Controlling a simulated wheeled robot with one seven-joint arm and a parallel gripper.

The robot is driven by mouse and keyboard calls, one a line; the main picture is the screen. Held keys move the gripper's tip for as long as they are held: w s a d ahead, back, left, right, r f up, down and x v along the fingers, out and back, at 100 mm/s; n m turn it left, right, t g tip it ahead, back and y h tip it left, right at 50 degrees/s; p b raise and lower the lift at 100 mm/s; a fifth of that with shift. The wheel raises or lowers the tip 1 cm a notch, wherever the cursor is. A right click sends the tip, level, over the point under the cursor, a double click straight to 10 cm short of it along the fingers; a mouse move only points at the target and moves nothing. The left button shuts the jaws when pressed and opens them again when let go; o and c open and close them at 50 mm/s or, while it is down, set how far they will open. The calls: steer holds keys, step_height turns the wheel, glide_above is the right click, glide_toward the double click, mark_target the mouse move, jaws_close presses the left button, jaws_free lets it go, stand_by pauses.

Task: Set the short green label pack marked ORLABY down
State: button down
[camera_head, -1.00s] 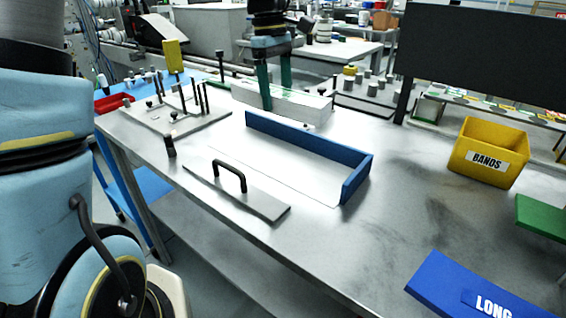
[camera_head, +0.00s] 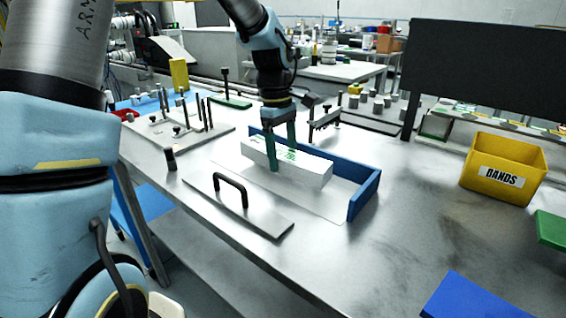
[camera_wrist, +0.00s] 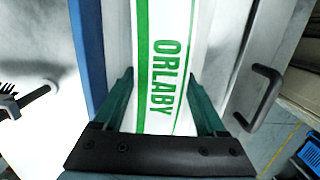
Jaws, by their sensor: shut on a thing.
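The ORLABY label pack (camera_head: 312,170) is a long white block with green stripes and green lettering on top. My gripper (camera_head: 282,165) is shut on it, with a green finger on each long side. The pack is over the tray area in front of the blue L-shaped fence (camera_head: 364,195); whether it touches the surface below I cannot tell. In the wrist view the pack (camera_wrist: 165,60) runs lengthwise between my fingers (camera_wrist: 163,100), and the blue fence (camera_wrist: 88,45) lies to its left with a gap.
A metal plate with a black handle (camera_head: 262,218) lies in front of the fence. A yellow bin (camera_head: 502,165) stands at the right. A blue board (camera_head: 485,300) is at the lower right. A plate with several posts (camera_head: 185,128) is at the left.

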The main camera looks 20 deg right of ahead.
mark_target(278, 151)
steer(key=shift+f, duration=1.25)
steer(key=shift+f, duration=0.1)
jaws_free()
steer(key=r, duration=0.4)
steer(key=w+r, duration=0.1)
steer(key=r, duration=0.3)
steer(key=r+b, duration=0.1)
steer(key=r, duration=0.3)
steer(key=shift+w+a, duration=0.15)
steer(key=shift+a, duration=0.2)
steer(key=a+f+m, duration=0.1)
steer(key=a+f, duration=0.1)
steer(key=a, duration=0.3)
steer(key=a+f+m+t, duration=0.1)
steer(key=a+f, duration=0.1)
steer(key=a, duration=0.4)
steer(key=w+a+f+m, duration=0.1)
steer(key=a+f, duration=0.1)
steer(key=a, duration=0.3)
steer(key=shift+a+f, duration=0.15)
steer(key=s+a+f+m+t, duration=0.1)
steer(key=s+a+f+m, duration=0.1)
steer(key=a, duration=0.4)
steer(key=s+a+f+m, duration=0.2)
steer(key=s+a+f, duration=0.1)
steer(key=a, duration=0.4)
steer(key=shift+s+t, duration=0.4)
steer(key=shift+s, duration=0.25)
steer(key=shift+a+f, duration=0.1)
